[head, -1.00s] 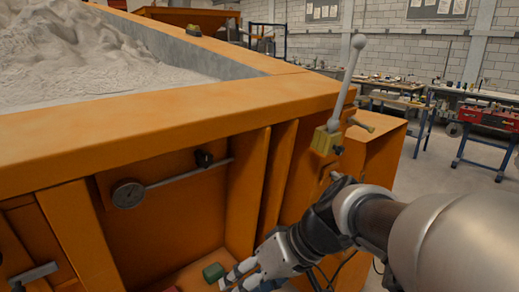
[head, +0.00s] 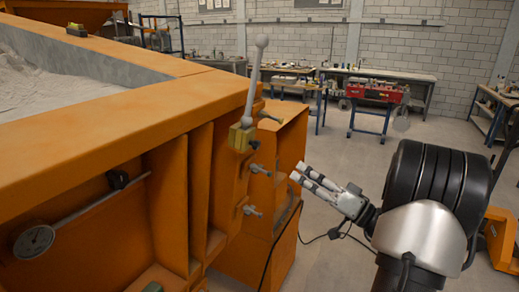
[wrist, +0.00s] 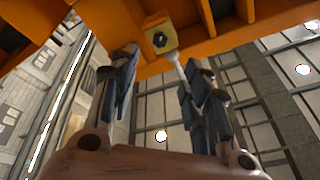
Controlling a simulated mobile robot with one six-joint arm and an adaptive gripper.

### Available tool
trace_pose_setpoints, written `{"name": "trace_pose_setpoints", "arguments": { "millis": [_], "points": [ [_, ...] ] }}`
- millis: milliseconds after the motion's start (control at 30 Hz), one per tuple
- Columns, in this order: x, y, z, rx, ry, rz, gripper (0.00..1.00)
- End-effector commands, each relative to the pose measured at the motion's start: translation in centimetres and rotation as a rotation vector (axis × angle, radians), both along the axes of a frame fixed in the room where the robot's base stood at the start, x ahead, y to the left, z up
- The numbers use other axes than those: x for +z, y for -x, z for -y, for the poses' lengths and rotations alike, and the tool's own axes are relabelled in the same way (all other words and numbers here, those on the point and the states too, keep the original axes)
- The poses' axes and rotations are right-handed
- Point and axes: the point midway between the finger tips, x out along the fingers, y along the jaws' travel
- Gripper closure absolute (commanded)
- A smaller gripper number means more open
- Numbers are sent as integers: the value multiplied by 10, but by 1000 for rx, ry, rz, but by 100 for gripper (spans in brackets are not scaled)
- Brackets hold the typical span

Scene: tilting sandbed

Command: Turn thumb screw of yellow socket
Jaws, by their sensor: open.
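The yellow socket (head: 241,138) sits on the orange frame's right corner, with a grey ball-topped lever (head: 256,80) standing up from it. A small knob (head: 254,144) shows on the socket's right side; I cannot tell for sure that it is the thumb screw. In the wrist view the socket (wrist: 151,48) is at the top centre, with a dark hexagonal feature on its face. My gripper (head: 298,173) is open and empty, to the right of and lower than the socket, apart from it. Its fingers (wrist: 160,85) also show in the wrist view.
Two grey T-handled screws (head: 259,169) (head: 252,211) stick out of the frame below the socket, left of my gripper. A brass-coloured handle (head: 269,117) juts out behind the lever. An orange cabinet (head: 285,140) stands behind.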

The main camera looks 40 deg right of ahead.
Motion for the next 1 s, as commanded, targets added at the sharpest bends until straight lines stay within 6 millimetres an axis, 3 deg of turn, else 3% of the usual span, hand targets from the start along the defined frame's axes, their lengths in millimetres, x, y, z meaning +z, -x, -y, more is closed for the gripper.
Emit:
{"name": "trace_pose_setpoints", "arguments": {
  "millis": [300,600,800,1000],
  "points": [
    [21,-67,-21,7,3,-1,57],
    [37,-116,-35,5,1,-2,57],
    [42,-130,-38,3,0,-3,57],
    [43,-132,-39,2,-1,-3,57]
  ]
}}
